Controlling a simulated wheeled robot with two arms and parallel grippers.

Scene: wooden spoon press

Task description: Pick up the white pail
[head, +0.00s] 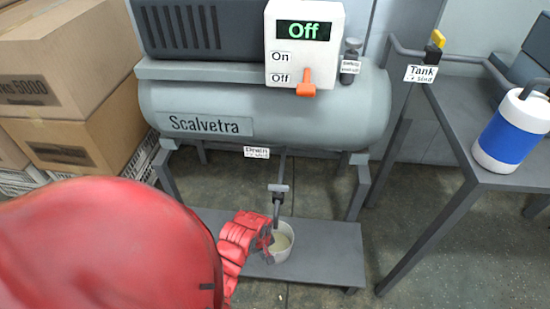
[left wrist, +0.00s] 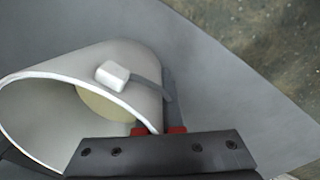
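The white pail (head: 283,246) stands upright on the grey lower shelf, under the compressor's drain pipe (head: 277,210). It holds some pale yellowish stuff. My left gripper (head: 268,241) is at the pail's left rim. In the left wrist view the pail (left wrist: 125,60) fills the left side, and the red fingertips of my left gripper (left wrist: 159,131) show a narrow gap right at its rim. Whether they grip the wall is hidden by the gripper's dark body. A small white block on a grey strip (left wrist: 113,74) shows over the pail. My right gripper is out of view.
The grey shelf (head: 330,255) has bare room right of the pail. The compressor tank (head: 330,105) and the drain valve handle (head: 278,188) hang close above. A table (head: 470,110) with a blue-and-white container (head: 512,130) is right; cardboard boxes (head: 75,85) are left.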

